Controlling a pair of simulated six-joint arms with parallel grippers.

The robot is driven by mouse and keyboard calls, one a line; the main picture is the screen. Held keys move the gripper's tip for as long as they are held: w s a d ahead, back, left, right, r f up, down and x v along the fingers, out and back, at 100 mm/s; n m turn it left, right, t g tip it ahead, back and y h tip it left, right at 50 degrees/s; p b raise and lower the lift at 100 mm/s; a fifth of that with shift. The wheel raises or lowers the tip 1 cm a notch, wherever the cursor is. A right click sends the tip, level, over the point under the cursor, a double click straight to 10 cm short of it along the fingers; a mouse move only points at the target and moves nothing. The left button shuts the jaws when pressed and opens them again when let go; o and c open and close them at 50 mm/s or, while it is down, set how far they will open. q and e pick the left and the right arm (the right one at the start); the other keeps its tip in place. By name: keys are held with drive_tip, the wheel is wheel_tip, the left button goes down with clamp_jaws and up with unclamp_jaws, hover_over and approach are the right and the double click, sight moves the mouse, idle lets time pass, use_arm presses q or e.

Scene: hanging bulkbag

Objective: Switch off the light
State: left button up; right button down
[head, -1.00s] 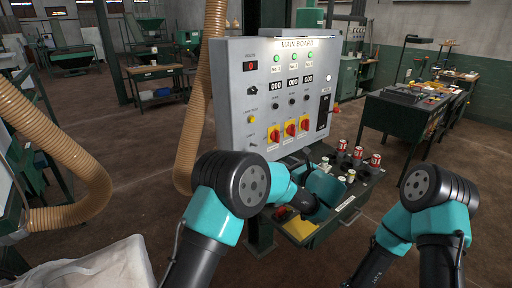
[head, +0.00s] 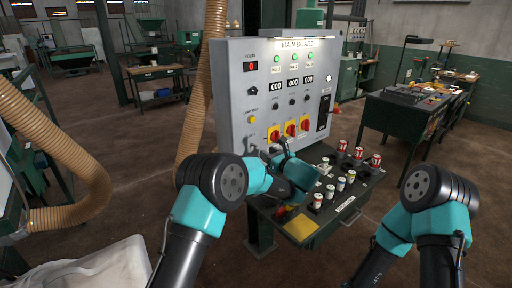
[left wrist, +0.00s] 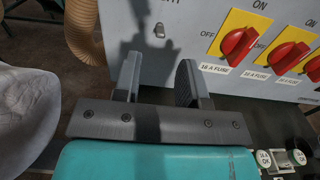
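The grey control panel marked MAIN BOARD (head: 235,90) stands ahead in the head view. In the left wrist view, a small grey toggle switch (left wrist: 159,30) sits on the panel below a cut-off label ending in "HT". My left gripper (head: 276,152) is close to the panel's lower left part. Its two fingers (left wrist: 159,80) are apart, with nothing between them, and point at the panel. The toggle lies just beyond the fingertips, apart from them. In the head view I cannot make the toggle out. My right gripper is out of view.
Red rotary switches on yellow plates (left wrist: 239,43) are right of the toggle. A ribbed tan hose (head: 205,90) hangs at the left. A white bag (head: 95,268) is at lower left.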

sight(256, 146)
use_arm(q)
drive_tip(key=x, duration=0.8)
drive_tip(key=shift+c, duration=0.4)
clamp_jaws()
